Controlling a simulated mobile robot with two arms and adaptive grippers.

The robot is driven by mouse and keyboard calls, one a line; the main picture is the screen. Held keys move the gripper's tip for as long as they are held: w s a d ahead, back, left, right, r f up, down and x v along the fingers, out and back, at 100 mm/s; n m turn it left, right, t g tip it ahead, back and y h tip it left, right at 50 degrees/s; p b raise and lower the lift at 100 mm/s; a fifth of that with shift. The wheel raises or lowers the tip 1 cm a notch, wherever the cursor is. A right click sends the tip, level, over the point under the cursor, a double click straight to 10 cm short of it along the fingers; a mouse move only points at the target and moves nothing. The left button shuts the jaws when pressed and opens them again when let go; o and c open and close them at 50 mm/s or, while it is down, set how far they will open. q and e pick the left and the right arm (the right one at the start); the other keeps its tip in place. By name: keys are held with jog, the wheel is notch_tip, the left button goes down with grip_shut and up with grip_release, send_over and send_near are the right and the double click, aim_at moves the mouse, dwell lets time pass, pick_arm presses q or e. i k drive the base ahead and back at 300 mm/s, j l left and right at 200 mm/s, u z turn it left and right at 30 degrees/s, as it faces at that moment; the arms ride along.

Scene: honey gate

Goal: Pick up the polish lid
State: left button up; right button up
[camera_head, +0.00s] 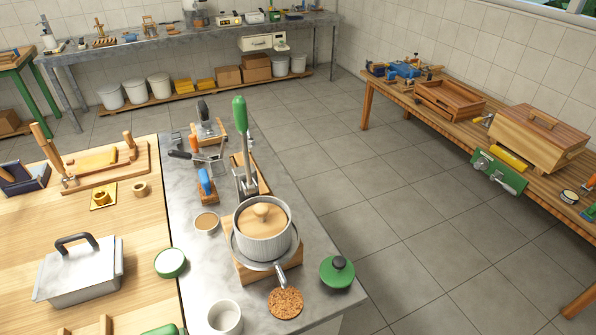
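No object is clearly marked as the polish lid. A green round lid with a dark knob (338,271) lies on the grey metal top at its right edge. A small round green piece with a pale top (170,262) lies near the seam between the wooden top and the metal top; I cannot tell if it is a lid or a tin. A small round dark-rimmed tin or lid with a pale top (568,196) lies on the right wooden bench. Neither of my grippers is in view.
A ribbed pot with a wooden lid (263,228) stands on the metal top, with a cork mat (285,303) and a white cup (225,317) in front. A metal box with a handle (80,270) is at left. The tiled floor (400,210) between the benches is clear.

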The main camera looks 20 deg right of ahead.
aim_at(335, 271)
jog(key=l+z, duration=0.1)
jog(key=z, duration=0.25)
jog(key=i+z, duration=0.1)
jog(key=z, duration=0.25)
jog(key=i+l, duration=0.05)
